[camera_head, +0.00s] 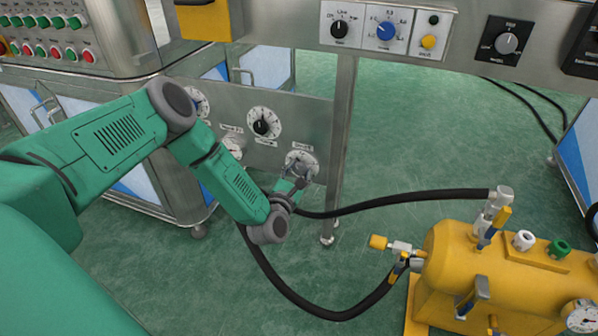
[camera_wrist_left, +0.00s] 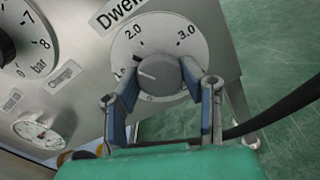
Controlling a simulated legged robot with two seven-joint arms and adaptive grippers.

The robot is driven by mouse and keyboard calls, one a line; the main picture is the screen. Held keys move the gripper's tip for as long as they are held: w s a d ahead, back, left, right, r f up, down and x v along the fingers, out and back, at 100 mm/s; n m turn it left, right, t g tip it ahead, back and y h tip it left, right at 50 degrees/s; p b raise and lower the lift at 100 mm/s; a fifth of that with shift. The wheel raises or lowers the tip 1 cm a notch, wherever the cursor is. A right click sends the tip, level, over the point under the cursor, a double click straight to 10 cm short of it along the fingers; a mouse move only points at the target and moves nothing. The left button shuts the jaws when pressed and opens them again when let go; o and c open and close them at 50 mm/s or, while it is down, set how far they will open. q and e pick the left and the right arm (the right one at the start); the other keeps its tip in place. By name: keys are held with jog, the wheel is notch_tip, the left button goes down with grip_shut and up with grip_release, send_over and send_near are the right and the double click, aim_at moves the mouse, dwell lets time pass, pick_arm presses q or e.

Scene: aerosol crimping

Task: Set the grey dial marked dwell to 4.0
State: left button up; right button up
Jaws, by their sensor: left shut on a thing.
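The grey dwell dial (camera_wrist_left: 160,74) sits on a round white scale on a steel panel, under a label reading "Dwell". The scale shows 2.0 at upper left and 3.0 at upper right; a partly covered number is at the left. The dial's pale pointer line points left, below 2.0. The 4.0 mark is not visible. My left gripper (camera_wrist_left: 162,80) has one finger on each side of the dial and is shut on it. In the head view, my left gripper (camera_head: 289,188) reaches the scale (camera_head: 302,158) at the panel's right end and covers most of the dial. My right gripper is not in view.
A black dial (camera_head: 262,125) and small gauges share the panel. A panel post (camera_head: 342,140) stands just right of the gripper. Black hoses (camera_head: 400,200) run to a yellow tank (camera_head: 500,275). Above are a black knob (camera_head: 339,28) and a blue knob (camera_head: 385,31).

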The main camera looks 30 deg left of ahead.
pick_arm(q)
jog(key=m, duration=0.4)
jog(key=shift+d+m+p, duration=0.15)
jog(key=shift+m+p, duration=0.2)
jog(key=shift+m, duration=0.05)
jog(key=m+p, duration=0.1)
jog(key=m, duration=0.3)
jog(key=shift+s+m, duration=0.1)
jog(key=shift+m, duration=0.2)
jog(key=m+p, duration=0.1)
jog(key=m, duration=0.3)
jog(key=shift+d+f+m, duration=0.1)
jog(key=shift+f+m, duration=0.05)
jog(key=shift+m, duration=0.15)
jog(key=m+p, duration=0.1)
jog(key=m, duration=0.3)
jog(key=shift+s, duration=0.1)
jog(key=m+p, duration=0.1)
jog(key=m, duration=0.4)
jog(key=shift+d+f+p, duration=0.1)
jog(key=shift+f+p, duration=0.05)
jog(key=shift+p, duration=0.15)
jog(key=m, duration=0.3)
jog(key=shift+m+p, duration=0.3)
jog(key=shift+p, duration=0.05)
jog(key=m, duration=0.3)
jog(key=shift+a+m+p, duration=0.2)
jog(key=shift+m+p, duration=0.2)
jog(key=shift+m, duration=1.3)
